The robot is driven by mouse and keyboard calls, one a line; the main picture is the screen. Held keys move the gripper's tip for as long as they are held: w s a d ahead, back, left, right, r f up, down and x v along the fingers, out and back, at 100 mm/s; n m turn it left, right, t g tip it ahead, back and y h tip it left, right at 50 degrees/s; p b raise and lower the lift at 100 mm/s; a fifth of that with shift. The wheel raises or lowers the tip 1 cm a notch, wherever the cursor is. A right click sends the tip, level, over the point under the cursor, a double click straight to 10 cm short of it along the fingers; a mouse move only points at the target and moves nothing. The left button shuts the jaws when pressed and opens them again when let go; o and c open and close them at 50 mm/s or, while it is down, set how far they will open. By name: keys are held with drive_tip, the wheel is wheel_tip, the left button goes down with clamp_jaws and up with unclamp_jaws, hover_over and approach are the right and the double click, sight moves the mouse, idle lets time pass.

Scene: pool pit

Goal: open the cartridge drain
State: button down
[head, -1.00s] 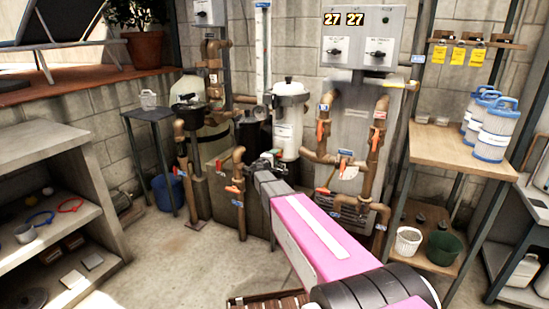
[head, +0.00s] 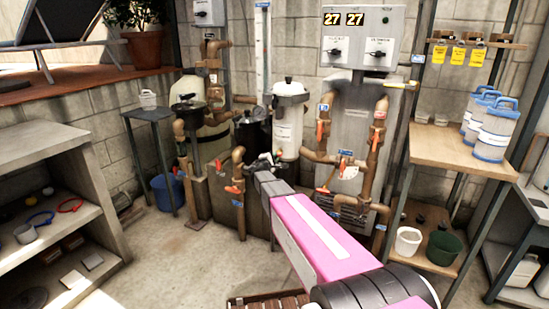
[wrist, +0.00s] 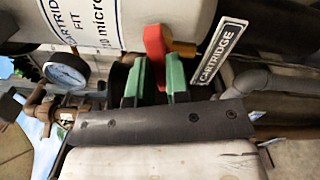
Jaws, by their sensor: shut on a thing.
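The cartridge filter (head: 289,125) is a white upright canister with a dark-topped lid, standing at the pipework in the middle of the head view. Its printed body (wrist: 130,18) fills the top of the wrist view. A red drain handle (wrist: 154,45) with a brass-coloured part to its right sits beside the canister, near a white CARTRIDGE tag (wrist: 221,52). My gripper (wrist: 154,82), with green finger pads, is shut on the red handle; the pads hide its lower part. In the head view my gripper (head: 262,161) is at the canister's lower left, and the handle is hard to make out.
A pressure gauge (wrist: 66,71) is left of the fingers. Brown pipes with orange valve handles (head: 323,130) stand close on the right, and another valved pipe (head: 238,190) on the left. A wooden shelf (head: 440,148) is at right. The concrete floor at left is clear.

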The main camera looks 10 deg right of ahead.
drive_tip(key=n, duration=1.5)
drive_tip(key=c, duration=1)
unclamp_jaws()
drive_tip(key=v, duration=0.7)
